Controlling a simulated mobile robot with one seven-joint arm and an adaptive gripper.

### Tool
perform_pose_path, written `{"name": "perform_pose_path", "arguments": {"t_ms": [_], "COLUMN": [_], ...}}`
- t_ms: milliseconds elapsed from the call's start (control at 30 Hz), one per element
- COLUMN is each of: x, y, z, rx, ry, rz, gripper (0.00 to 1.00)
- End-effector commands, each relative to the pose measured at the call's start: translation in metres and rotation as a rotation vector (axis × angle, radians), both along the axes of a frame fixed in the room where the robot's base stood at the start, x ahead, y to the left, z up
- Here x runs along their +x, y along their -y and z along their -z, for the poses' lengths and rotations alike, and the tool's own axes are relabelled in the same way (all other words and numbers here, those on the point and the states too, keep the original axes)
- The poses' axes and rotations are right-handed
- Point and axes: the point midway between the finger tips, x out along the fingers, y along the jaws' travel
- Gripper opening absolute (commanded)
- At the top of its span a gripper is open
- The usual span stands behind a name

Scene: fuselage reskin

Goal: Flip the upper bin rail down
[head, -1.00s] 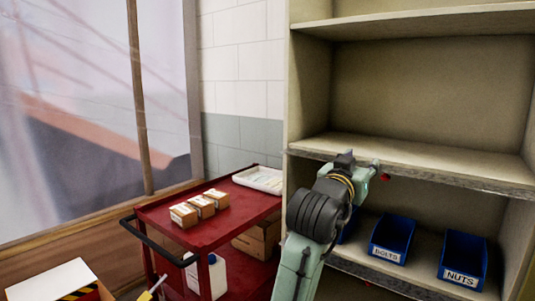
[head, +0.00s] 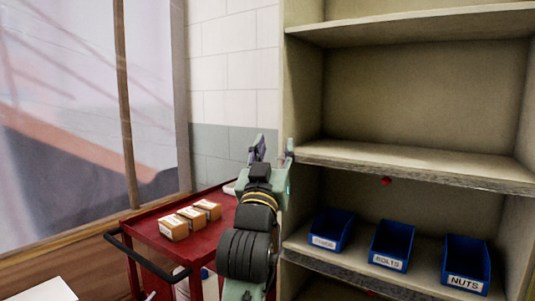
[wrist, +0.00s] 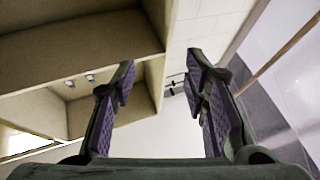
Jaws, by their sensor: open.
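A grey, worn strip (head: 420,174) runs along the front edge of the middle shelf in the head view. A small red knob (head: 386,181) shows just under it. I cannot tell whether this strip is the upper bin rail or just the shelf edge. A similar grey strip (head: 340,272) fronts the lower shelf below the bins. My gripper (head: 273,152) is open and empty, pointing up beside the left side wall of the shelving. In the wrist view the two purple-padded fingers (wrist: 160,75) are wide apart with nothing between them.
Blue bins for bolts (head: 392,246) and nuts (head: 465,266), plus a third blue bin (head: 332,230), stand on the lower shelf. A red cart (head: 150,238) with small boxes (head: 190,219) stands left of my arm. The middle shelf (head: 400,158) is empty.

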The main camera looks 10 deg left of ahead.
Motion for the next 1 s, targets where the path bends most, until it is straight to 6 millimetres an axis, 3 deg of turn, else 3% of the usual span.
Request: {"name": "perform_pose_path", "arguments": {"t_ms": [200,567,633,767,867,1000], "x": [-0.007,-0.008,-0.011,-0.035,-0.075,-0.155], "y": [-0.016,-0.018,-0.026,-0.072,-0.127,-0.200], "z": [-0.001,-0.002,-0.003,-0.013,-0.025,-0.037], "rx": [-0.008,-0.009,-0.013,-0.031,-0.041,-0.025], "ry": [0.031,0.034,0.046,0.127,0.238,0.412], "rz": [-0.035,-0.039,-0.056,-0.160,-0.303,-0.542], "gripper": [0.41,0.41,0.41,0.41,0.41,0.41]}}
